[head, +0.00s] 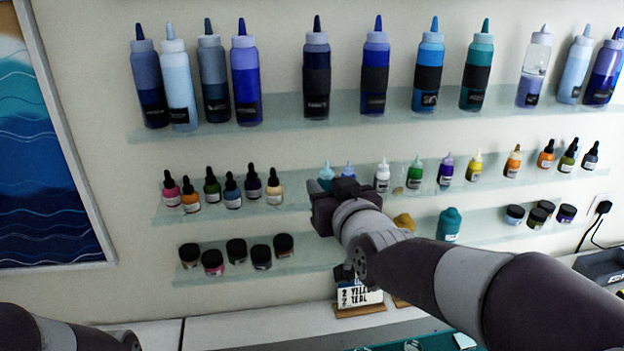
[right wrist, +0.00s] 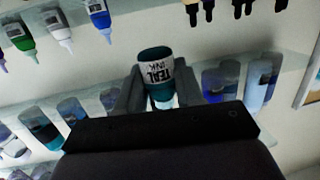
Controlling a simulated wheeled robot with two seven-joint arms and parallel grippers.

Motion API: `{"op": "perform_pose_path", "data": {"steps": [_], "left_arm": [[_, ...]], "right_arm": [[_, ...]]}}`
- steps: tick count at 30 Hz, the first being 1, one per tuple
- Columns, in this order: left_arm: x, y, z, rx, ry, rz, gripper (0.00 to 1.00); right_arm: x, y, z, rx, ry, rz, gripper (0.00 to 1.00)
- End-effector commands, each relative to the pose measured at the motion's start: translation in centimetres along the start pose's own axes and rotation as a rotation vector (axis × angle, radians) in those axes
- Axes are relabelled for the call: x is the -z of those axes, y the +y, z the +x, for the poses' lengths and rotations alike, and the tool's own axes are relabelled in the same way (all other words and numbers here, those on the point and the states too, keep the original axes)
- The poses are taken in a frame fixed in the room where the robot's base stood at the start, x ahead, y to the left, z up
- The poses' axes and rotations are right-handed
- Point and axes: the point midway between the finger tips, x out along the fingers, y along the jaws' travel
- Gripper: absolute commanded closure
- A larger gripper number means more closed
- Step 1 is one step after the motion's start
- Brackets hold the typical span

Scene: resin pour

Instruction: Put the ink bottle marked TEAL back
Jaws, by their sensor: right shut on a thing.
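The ink bottle marked TEAL (right wrist: 155,70) is dark teal with a white label that reads TEAL INK. In the right wrist view it stands between the two fingers of my right gripper (right wrist: 160,90), which is shut on it. That view is upside down. In the head view my right gripper (head: 325,205) is in front of the middle shelf (head: 300,197), near the gap between the dropper bottles and the white bottle. A pale teal top (head: 326,172) shows just above it and appears to be the held bottle's. My left gripper is out of view.
On the middle shelf, a blue-capped bottle (head: 348,169) and a white bottle (head: 382,176) stand close right of the gripper. Dropper bottles (head: 254,183) stand left. Large bottles (head: 317,70) line the upper shelf. The lower shelf holds jars (head: 262,256) and a teal container (head: 450,224). A sign (head: 360,295) stands below.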

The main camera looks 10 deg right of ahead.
Motion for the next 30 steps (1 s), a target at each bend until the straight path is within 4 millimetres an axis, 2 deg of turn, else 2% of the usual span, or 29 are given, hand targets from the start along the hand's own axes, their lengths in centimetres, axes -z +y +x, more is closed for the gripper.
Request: {"op": "perform_pose_path", "data": {"steps": [3,15,18,22,27,30], "left_arm": [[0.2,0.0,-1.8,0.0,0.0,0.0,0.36],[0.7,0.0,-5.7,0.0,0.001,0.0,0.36],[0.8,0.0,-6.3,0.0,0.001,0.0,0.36],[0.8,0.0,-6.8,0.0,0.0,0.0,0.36],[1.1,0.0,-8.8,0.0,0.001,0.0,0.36],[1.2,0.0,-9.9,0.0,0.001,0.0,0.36]], "right_arm": [[1.1,0.5,3.5,-0.002,-0.003,0.0,0.93],[2.2,1.6,12.2,-0.001,-0.005,0.001,0.93],[0.4,1.5,12.2,0.0,-0.005,0.001,0.93],[-0.9,1.5,12.5,-0.001,-0.003,0.001,0.93],[-3.9,1.6,12.8,-0.001,-0.007,0.001,0.93],[-4.5,1.6,13.3,-0.001,-0.004,0.001,0.93]]}}
